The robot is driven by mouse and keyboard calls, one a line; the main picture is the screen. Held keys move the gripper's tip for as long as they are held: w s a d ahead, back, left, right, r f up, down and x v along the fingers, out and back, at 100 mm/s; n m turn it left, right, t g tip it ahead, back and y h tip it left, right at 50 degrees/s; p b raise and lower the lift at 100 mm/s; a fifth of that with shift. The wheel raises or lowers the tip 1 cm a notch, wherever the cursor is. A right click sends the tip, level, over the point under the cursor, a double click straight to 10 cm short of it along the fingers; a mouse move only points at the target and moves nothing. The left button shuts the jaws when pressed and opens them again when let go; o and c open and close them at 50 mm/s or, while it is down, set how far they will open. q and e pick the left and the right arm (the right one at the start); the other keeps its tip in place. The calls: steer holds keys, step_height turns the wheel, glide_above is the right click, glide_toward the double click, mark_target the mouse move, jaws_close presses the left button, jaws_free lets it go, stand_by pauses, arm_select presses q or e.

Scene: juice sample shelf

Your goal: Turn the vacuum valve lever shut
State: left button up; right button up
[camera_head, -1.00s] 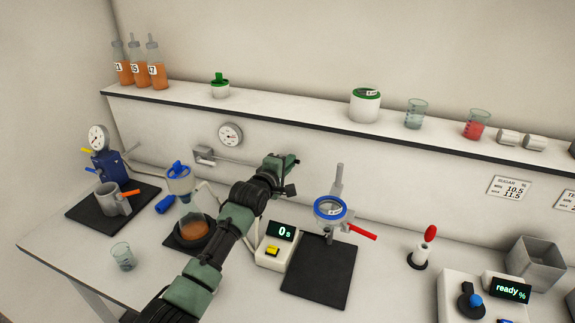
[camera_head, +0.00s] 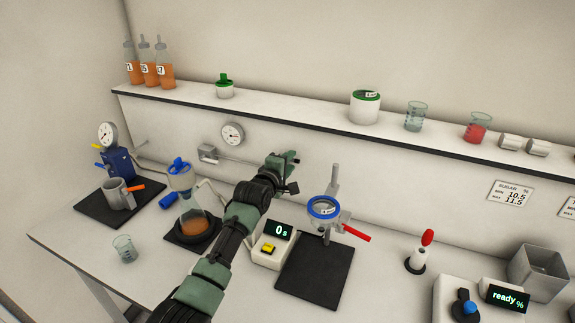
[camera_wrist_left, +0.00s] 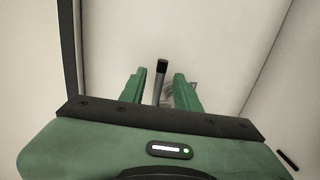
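In the left wrist view a straight grey lever with a black tip (camera_wrist_left: 161,68) stands between the two green fingers of my left gripper (camera_wrist_left: 158,88). There is a gap on each side of it, so the fingers are open, not clamped on it. A blurred grey part shows behind the right finger. In the head view my left gripper (camera_head: 284,160) is at the wall below the shelf, right of the round wall gauge (camera_head: 232,133) and the grey pipe box (camera_head: 208,152). The lever is not distinct there, hidden by my gripper. My right gripper is not in view.
Below my left arm stand a flask with orange liquid (camera_head: 194,225), a timer box (camera_head: 273,246) and a black mat (camera_head: 316,271). A blue-ringed funnel holder with a red handle (camera_head: 356,233) stands right of my gripper. The shelf (camera_head: 290,115) runs above it.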

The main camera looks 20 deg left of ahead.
arm_select(q)
steer(key=b+v, duration=0.1)
steer(key=v, duration=0.6)
steer(key=shift+s, duration=0.35)
steer(key=shift+r, duration=0.15)
